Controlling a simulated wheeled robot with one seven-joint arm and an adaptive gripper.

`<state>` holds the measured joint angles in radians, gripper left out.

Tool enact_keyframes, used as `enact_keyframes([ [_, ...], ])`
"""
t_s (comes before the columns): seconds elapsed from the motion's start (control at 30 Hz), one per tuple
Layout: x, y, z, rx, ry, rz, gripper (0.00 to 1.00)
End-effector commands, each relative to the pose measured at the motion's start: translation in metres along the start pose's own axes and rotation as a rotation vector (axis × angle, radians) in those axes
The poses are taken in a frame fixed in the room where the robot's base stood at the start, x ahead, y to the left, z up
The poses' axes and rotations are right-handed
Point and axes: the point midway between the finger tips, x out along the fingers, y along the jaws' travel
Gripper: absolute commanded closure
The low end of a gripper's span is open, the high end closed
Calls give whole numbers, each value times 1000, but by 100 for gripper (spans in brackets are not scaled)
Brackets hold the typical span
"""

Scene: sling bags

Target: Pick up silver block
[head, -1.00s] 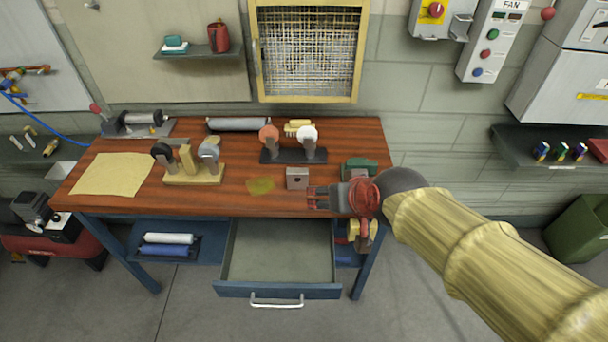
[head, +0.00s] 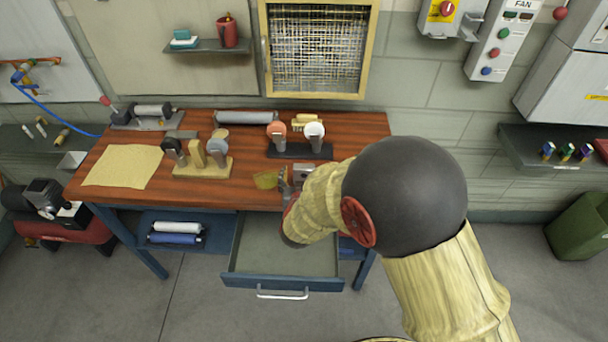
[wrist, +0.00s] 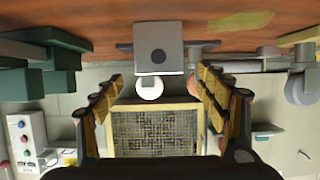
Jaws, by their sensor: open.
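The silver block (head: 303,171) stands on the wooden workbench top near its front edge, partly hidden behind my arm in the head view. In the wrist view, which is upside down, the silver block (wrist: 158,48) shows a face with a dark round hole. My gripper (wrist: 158,95) is open, with one finger on each side of the picture and the block centred beyond the gap between them. In the head view my gripper (head: 290,182) is in front of the block and mostly hidden by my arm. Nothing is between the fingers.
A yellow patch (head: 266,180) lies left of the block. A wooden stand (head: 202,166) with tools is further left, and a dark stand (head: 298,151) with round-headed tools is behind the block. The open drawer (head: 285,250) juts out below the bench front.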

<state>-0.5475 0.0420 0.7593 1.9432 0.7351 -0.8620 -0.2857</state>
Motion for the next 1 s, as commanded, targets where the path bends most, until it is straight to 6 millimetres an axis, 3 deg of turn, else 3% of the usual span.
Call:
enact_keyframes([
  [0.43, 51, 1, 0, 1, 0, -1, 26],
  [0.67, 53, 1, -1, 0, -1, -2, 26],
  [1.0, 53, 1, -1, 0, 0, -2, 44],
])
